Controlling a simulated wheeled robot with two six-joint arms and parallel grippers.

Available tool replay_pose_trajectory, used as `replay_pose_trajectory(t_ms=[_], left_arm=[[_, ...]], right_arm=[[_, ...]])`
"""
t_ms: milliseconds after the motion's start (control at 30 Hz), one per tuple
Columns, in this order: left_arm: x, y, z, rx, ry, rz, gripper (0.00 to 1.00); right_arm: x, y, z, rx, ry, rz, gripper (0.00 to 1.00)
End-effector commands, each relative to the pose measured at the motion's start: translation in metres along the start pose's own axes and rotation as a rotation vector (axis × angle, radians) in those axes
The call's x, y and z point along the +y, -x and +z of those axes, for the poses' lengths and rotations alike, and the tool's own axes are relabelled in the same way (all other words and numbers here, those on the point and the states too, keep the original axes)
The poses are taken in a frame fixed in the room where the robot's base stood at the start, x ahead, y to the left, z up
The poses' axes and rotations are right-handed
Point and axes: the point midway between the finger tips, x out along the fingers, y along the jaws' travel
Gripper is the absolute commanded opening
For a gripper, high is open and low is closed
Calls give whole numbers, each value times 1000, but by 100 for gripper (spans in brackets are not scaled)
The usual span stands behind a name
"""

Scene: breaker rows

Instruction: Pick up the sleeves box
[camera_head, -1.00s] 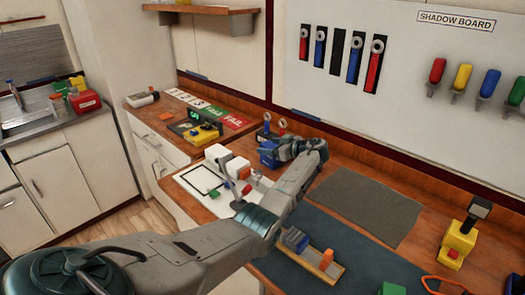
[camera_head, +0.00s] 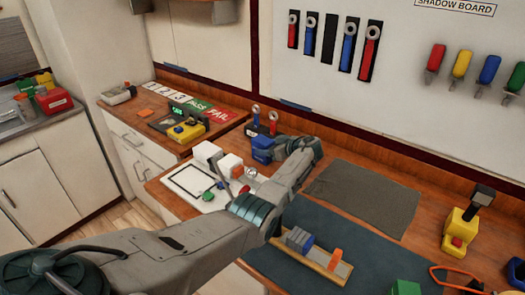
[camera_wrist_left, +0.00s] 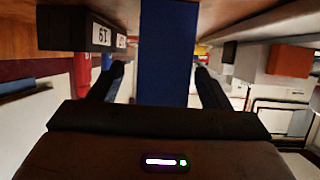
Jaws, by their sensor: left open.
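A small blue box (camera_head: 262,150), which seems to be the sleeves box, stands on the wooden bench left of my left gripper (camera_head: 276,150). No label on it can be read. In the left wrist view, a tall blue face (camera_wrist_left: 167,60) fills the space between the two open fingers of the left gripper (camera_wrist_left: 158,85). Gaps show on both sides of it, so the fingers look apart from it. The gripper hides part of the box in the head view. My right gripper is not in view.
A dark holder (camera_wrist_left: 75,28) with red and blue tools (camera_head: 273,122) stands close behind the box. White boxes (camera_head: 205,153) and an orange block (camera_head: 237,171) are close on the other side. A blue mat (camera_head: 340,225) and tray (camera_head: 318,262) lie in front.

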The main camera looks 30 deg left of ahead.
Motion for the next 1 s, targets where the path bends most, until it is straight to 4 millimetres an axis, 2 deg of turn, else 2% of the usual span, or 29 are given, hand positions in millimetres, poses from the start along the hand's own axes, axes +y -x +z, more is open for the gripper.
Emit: replay_pose_trajectory(t_ms=[67, 200, 333, 500, 800, 1000], left_arm=[[-3, -12, -2, 1, -2, -3, 71], [-3, -31, 2, 1, 0, -2, 71], [-2, -35, 1, 0, 1, 1, 71], [-2, -34, 0, 0, 1, 0, 71], [-2, -34, 0, 0, 0, 0, 14], [-2, -34, -1, 1, 1, 1, 14]], right_arm=[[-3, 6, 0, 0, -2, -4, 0], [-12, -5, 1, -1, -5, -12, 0], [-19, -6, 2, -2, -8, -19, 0], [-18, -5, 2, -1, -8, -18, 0], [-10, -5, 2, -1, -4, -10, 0], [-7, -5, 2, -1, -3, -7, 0]])
